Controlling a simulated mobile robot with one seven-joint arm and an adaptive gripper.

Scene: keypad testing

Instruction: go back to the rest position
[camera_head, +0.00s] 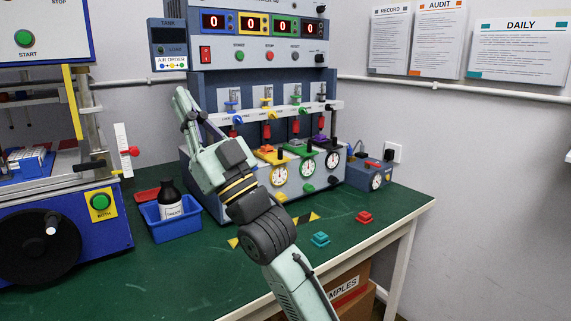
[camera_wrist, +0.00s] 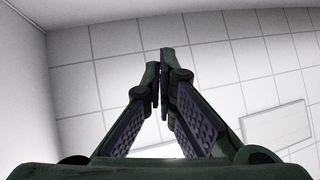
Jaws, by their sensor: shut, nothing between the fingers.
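My gripper (camera_wrist: 159,72) shows in the wrist view with its two dark fingers together at the tips and nothing between them. It points up at a pale tiled ceiling (camera_wrist: 110,75). In the head view my arm rises from the bottom edge, in front of the green table (camera_head: 110,275) and the keypad test machine (camera_head: 260,85). The arm bends up and to the left, covering part of the machine's left side.
A blue bin (camera_head: 176,229) with a dark bottle (camera_head: 170,200) stands left of my arm. A teal key (camera_head: 320,239) and a red key (camera_head: 364,217) lie on the table to its right. A blue press (camera_head: 100,235) stands at the left.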

